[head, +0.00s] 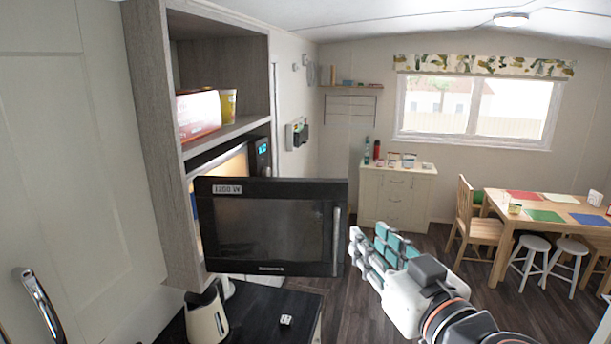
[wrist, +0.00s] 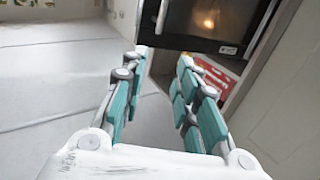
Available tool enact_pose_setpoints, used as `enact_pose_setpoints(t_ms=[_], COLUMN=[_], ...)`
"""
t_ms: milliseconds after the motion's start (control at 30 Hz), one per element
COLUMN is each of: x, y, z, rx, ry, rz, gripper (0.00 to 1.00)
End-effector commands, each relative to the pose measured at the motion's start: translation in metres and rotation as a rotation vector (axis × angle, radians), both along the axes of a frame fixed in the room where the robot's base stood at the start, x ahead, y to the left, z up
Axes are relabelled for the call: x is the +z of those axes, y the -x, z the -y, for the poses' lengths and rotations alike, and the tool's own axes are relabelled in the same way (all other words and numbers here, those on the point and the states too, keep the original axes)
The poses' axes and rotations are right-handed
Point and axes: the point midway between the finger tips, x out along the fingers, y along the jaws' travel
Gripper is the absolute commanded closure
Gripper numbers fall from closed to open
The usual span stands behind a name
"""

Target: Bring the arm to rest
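My gripper (head: 370,240) is in the lower middle of the head view, just right of the open microwave door's handle. Its teal-padded fingers are spread, with nothing between them in the wrist view (wrist: 162,65). The black microwave door (head: 270,230) stands swung out from the lit microwave (head: 222,165) in the grey cabinet. Its silver handle (head: 337,240) is on the right edge. In the wrist view the door (wrist: 205,25) appears upside down beyond the fingertips. A small gap seems to separate fingers and handle, but I cannot tell its depth.
The shelf above the microwave holds a red and white box (head: 198,115) and a yellow cup (head: 228,104). A kettle (head: 206,318) stands on the dark counter (head: 255,310) below. Dining table (head: 550,208), chairs and stools are at the right. Open floor lies between.

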Motion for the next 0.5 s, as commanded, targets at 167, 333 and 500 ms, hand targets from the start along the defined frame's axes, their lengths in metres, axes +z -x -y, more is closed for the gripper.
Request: enact_pose_setpoints(t_ms=[167, 333, 500], x=[-0.02, -0.045, -0.081], y=[0.001, 0.004, 0.008], z=[-0.005, -0.011, -0.018], rx=[0.025, 0.058, 0.095], ry=[0.004, 0.011, 0.021], rz=[-0.016, -0.046, -0.095], gripper=[0.71, 0.71, 0.71])
